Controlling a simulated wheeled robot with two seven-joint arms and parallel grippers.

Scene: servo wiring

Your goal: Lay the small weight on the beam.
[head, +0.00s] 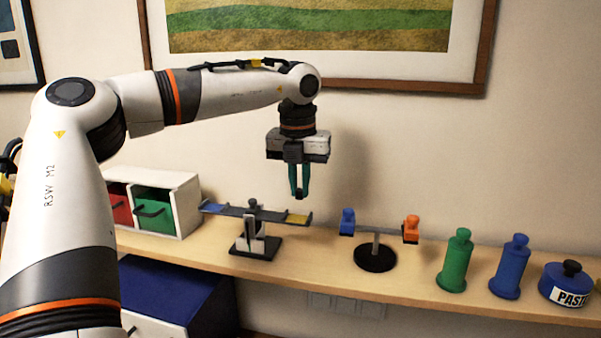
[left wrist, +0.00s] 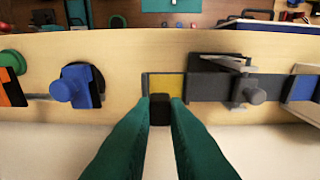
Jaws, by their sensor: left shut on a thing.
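My left gripper (head: 299,196) points down above the right part of the beam (head: 274,216). Its teal fingers are shut on a small dark weight (left wrist: 160,109), held between the tips. In the head view the weight is a tiny dark block at the fingertips, a little above the beam. The beam has a blue left end and a yellow right end (head: 297,219) and sits on a dark-based stand with a grey knob in its middle. In the left wrist view the weight overlaps the edge of the yellow end (left wrist: 171,86). My right gripper is not in view.
Right of the beam is a second stand (head: 375,258) with a blue piece (head: 347,222) and an orange piece (head: 411,229). Farther right are a green bottle (head: 455,262), a blue bottle (head: 511,268) and a paste pot (head: 568,285). A white drawer box (head: 181,197) stands left. The wall is close behind.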

